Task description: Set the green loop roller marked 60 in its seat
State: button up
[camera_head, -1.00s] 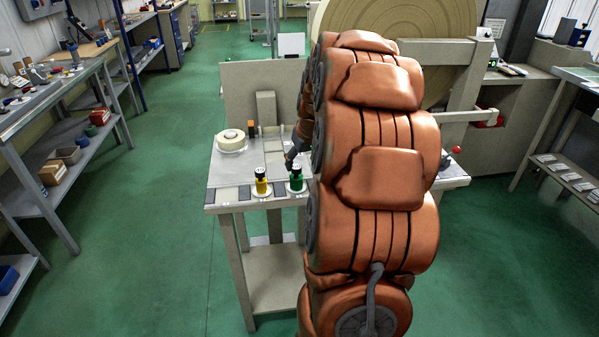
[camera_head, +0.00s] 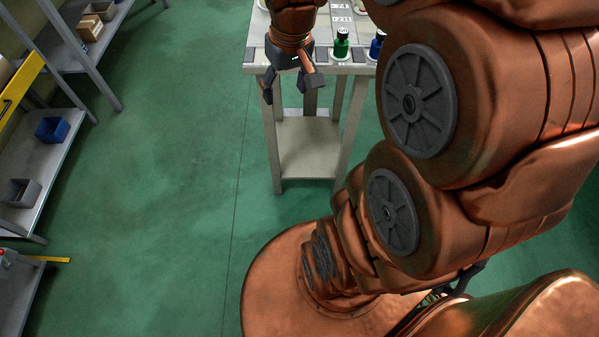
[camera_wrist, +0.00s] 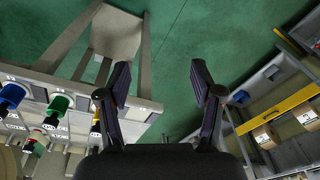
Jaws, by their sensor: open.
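A green roller (camera_head: 341,48) with a dark top stands upright at the front edge of the table (camera_head: 258,28) in the head view. The mark on its top is too small to read surely. A blue roller (camera_head: 376,48) stands to its right. My gripper (camera_head: 292,88) hangs left of the green roller, at the table's front edge. In the wrist view my gripper (camera_wrist: 161,80) is open and empty, with floor between its fingers. That view shows the green roller (camera_wrist: 57,105), the blue roller (camera_wrist: 10,98) and a yellow roller (camera_wrist: 96,126) at left. I cannot identify the seat.
Number labels (camera_head: 342,18) lie on the table behind the rollers. A lower shelf (camera_head: 308,150) sits beneath the table. Shelving (camera_head: 60,150) with a blue bin (camera_head: 53,129) stands at left. Green floor (camera_head: 180,180) between is clear. My arm covers the right side.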

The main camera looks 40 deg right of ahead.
jog(key=s+a+f+n+g, duration=0.1)
jog(key=s+a, duration=0.4)
jog(key=s, duration=0.3)
jog(key=s+a+f+g, duration=0.2)
jog(key=s+a, duration=0.2)
jog(key=s, duration=0.5)
jog(key=shift+s+a+n+h, duration=0.15)
jog(key=shift+a+n+h, duration=0.15)
jog(key=shift+a+n, duration=0.1)
jog(key=shift+r, duration=0.1)
notch_tip(320, 180, up, 4)
jog(key=p, duration=0.4)
jog(key=shift+r, duration=0.15)
jog(key=shift+d, duration=0.1)
